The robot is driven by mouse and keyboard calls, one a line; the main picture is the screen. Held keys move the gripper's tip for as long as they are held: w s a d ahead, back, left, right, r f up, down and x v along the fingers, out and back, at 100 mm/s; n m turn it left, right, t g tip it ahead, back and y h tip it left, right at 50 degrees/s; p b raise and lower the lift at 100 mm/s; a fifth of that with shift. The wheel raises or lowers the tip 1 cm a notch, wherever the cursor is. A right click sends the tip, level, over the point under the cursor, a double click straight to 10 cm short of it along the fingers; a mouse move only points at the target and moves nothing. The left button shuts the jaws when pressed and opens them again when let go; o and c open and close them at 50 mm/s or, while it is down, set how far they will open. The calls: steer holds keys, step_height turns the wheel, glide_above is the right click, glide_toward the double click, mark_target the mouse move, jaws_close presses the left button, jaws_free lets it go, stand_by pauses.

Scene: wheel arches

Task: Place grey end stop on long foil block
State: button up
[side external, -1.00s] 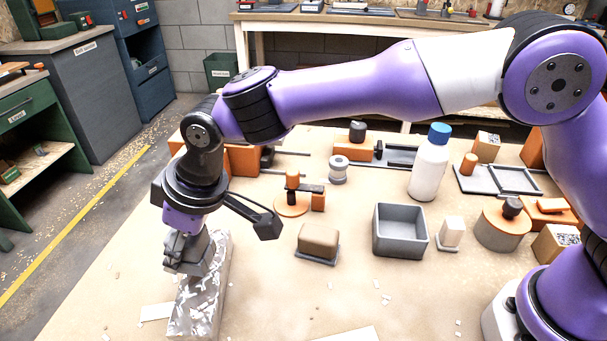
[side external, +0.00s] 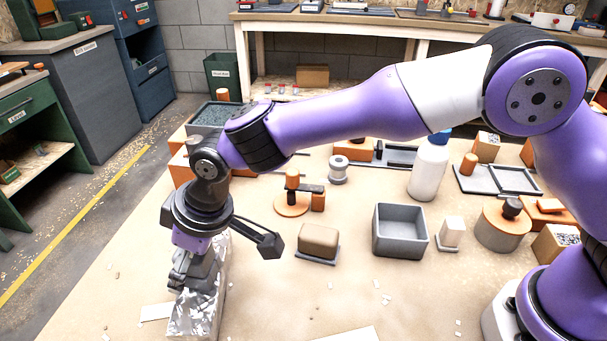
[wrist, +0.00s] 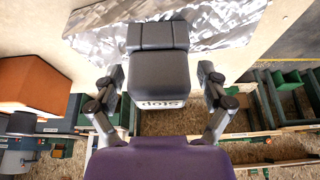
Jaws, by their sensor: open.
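The long foil block (side external: 190,318) lies on the table at the left front, wrapped in crinkled silver foil. It also shows at the top of the wrist view (wrist: 225,22). The grey end stop (wrist: 158,72), a dark block with a raised upper strip and a "stop" label, sits at the foil block in the wrist view. Whether it is fully seated I cannot tell. My gripper (wrist: 160,76) is open, with one finger on each side of the stop. In the side view my gripper (side external: 194,270) is low over the foil block and hides much of the stop.
To the right stand a brown block (side external: 318,240) on a grey plate, a grey open box (side external: 400,232) and a white bottle (side external: 428,172). An orange disc with a post (side external: 291,203) stands behind. The front middle of the table is mostly clear, with small scraps.

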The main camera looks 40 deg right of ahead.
steer(key=shift+r, duration=0.1)
steer(key=v, duration=1.2)
steer(key=d+r+m, duration=0.2)
steer(key=d+r, duration=0.1)
steer(key=d, duration=0.7)
steer(key=s+d+f+m+t+h, duration=0.1)
steer(key=s+d+m, duration=0.2)
steer(key=s+d, duration=0.3)
steer(key=s+d+f+m+t+h, duration=0.1)
steer(key=s+d+m, duration=0.3)
steer(key=d, duration=0.9)
steer(key=shift+s+d+h, duration=0.35)
steer(key=shift+s+h, duration=0.25)
steer(key=shift+s, duration=0.55)
